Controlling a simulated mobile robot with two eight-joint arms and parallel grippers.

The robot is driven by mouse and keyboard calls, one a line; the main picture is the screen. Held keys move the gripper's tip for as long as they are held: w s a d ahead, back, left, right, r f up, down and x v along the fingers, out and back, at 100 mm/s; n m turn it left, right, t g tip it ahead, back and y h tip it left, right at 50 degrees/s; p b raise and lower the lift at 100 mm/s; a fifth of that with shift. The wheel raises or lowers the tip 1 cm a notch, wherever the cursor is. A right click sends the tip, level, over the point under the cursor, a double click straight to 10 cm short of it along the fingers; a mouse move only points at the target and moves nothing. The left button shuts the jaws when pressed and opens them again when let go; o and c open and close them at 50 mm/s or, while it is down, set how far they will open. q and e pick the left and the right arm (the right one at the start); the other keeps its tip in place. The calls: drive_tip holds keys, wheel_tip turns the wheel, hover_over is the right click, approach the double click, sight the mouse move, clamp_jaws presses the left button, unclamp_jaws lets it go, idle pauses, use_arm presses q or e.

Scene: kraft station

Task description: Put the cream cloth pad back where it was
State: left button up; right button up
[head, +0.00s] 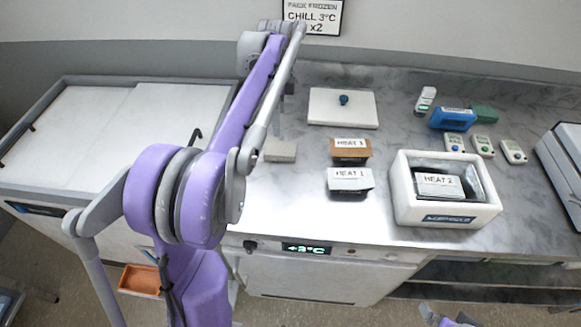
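A small grey-beige pad (280,151), which looks like the cream cloth pad, lies flat on the marble counter just right of my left arm. My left arm crosses the middle of the view, and its forearm reaches up toward the back wall. A narrow grey part of it hangs down behind the forearm, close above the pad. My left gripper's fingertips are mostly hidden there, so I cannot tell whether they touch the pad or are open. Only a small purple and grey piece of my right arm shows at the bottom edge; its gripper is not in view.
Boxes HEAT 3 (351,157) and HEAT 1 (350,188) stand right of the pad. A white foam box (446,213) holds the HEAT 2 box (438,184). A white lid (325,107) with a blue knob lies behind. A blue box (452,119) and several small devices stand back right.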

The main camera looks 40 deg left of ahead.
use_arm(q)
drive_tip(key=s+d+f+n+t, duration=0.25)
drive_tip(key=s+d+n, duration=0.4)
drive_tip(key=d, duration=0.65)
drive_tip(key=s+d+f+n+t, duration=0.1)
drive_tip(key=s+d+f+n, duration=0.1)
drive_tip(key=s, duration=0.2)
drive_tip(key=s+d+f+n+t, duration=0.1)
drive_tip(key=s+d+f, duration=0.2)
drive_tip(key=s, duration=0.2)
drive_tip(key=s+d+f+n+t, duration=0.1)
drive_tip(key=s+d+f+n, duration=0.1)
drive_tip(key=s, duration=0.3)
drive_tip(key=shift+d+f+n, duration=0.35)
drive_tip(key=shift+d+f, duration=0.1)
drive_tip(key=shift+d, duration=0.05)
